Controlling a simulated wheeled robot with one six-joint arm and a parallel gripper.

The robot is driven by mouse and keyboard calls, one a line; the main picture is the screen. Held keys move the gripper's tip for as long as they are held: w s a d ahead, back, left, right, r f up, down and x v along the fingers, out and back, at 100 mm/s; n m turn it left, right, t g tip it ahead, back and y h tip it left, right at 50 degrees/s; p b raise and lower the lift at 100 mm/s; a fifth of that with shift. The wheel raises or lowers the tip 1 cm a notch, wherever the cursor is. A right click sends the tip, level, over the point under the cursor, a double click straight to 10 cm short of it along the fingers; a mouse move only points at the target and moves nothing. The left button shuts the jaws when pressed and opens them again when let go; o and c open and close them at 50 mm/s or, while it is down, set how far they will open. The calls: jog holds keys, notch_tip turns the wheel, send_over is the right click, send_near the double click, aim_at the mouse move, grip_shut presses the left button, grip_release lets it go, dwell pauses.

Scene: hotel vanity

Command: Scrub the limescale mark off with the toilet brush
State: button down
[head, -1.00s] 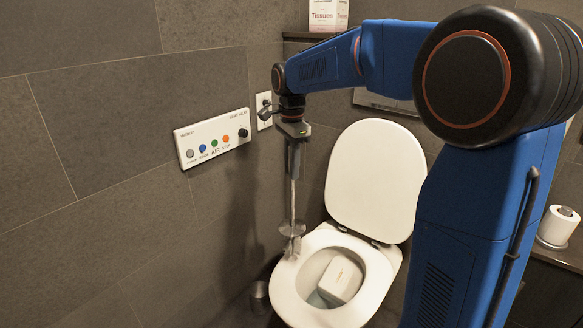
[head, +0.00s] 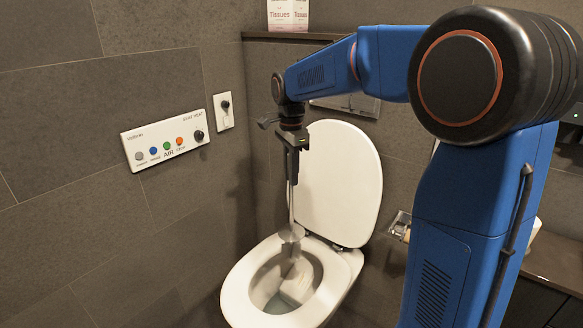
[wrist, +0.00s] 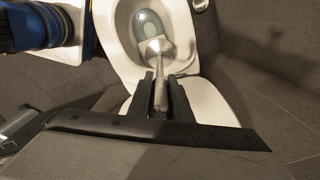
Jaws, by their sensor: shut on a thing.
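My gripper (head: 292,176) is shut on the handle of the toilet brush (head: 291,205), which hangs upright, head down. In the wrist view the brush (wrist: 157,48) runs from between the fingers (wrist: 161,78) towards the bowl. The toilet (head: 237,290) has its seat down and its lid (head: 342,190) raised behind.
A white control panel (head: 165,143) with coloured buttons is on the left wall, beside a small wall plate (head: 223,110). Tissue boxes (head: 288,14) stand on a shelf (head: 285,37) behind. A paper-roll holder (head: 400,226) is right of the toilet.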

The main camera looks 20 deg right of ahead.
aim_at(291, 212)
notch_tip(291, 212, down, 11)
dwell(1.1)
jog(key=shift+f, duration=0.85)
dwell(1.1)
jog(key=shift+s, duration=0.1)
